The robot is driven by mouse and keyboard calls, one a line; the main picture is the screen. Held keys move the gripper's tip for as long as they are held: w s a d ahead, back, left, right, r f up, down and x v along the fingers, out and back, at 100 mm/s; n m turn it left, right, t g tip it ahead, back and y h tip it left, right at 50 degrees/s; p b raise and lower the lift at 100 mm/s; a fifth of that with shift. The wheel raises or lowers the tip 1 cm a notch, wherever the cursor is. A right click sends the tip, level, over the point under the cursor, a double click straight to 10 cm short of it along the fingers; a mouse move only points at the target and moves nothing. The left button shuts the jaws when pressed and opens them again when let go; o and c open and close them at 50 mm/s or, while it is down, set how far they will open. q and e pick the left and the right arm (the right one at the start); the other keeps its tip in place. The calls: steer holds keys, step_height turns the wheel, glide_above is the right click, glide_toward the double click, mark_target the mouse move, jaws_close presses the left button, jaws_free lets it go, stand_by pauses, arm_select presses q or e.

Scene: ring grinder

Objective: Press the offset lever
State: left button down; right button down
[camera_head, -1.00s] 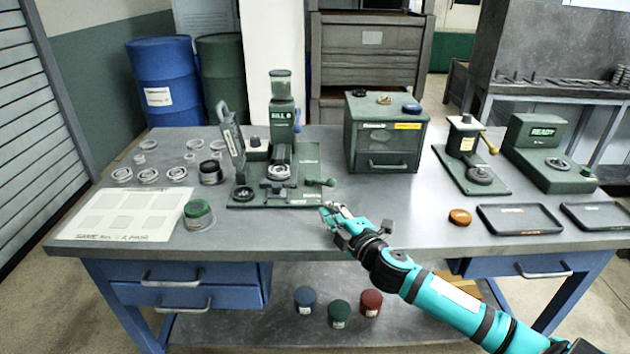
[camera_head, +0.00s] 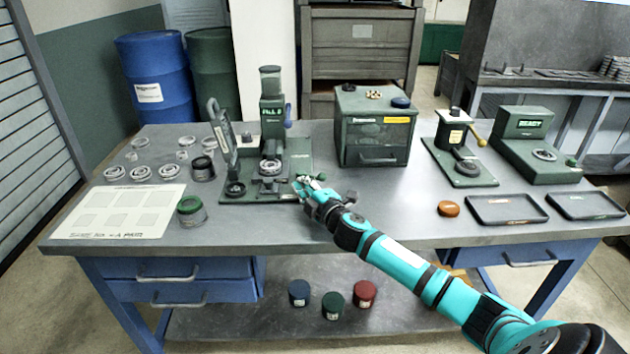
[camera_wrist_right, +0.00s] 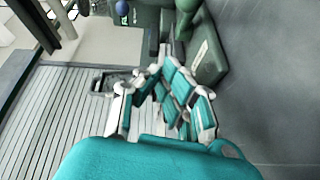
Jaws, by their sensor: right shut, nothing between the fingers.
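The green machine with a clear-topped column (camera_head: 271,115) stands on its base plate (camera_head: 299,160) at the table's left middle. A tall upright arm (camera_head: 219,125) rises at its left side, and a blue handle (camera_head: 288,117) sits on the column's right. No label lets me tell which part is the offset lever. The small green-knobbed lever at the plate's front right is now hidden or merged with my right gripper (camera_head: 302,184). That gripper is shut and empty at the plate's front right corner; contact cannot be told. Its teal fingers (camera_wrist_right: 168,95) show in the wrist view. My left gripper is out of view.
Rings and a white card (camera_head: 118,210) lie at left. Black trays (camera_head: 507,209) lie at right. The table's front middle is clear.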

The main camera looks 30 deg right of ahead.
mark_target(311, 176)
steer(key=d, duration=0.2)
steer(key=shift+w+d+f, duration=0.2)
steer(key=shift+d+f, duration=0.05)
steer(key=shift+d, duration=0.45)
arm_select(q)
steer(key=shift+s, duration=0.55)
arm_select(e)
steer(key=shift+d+f, duration=0.15)
steer(key=shift+d, duration=0.05)
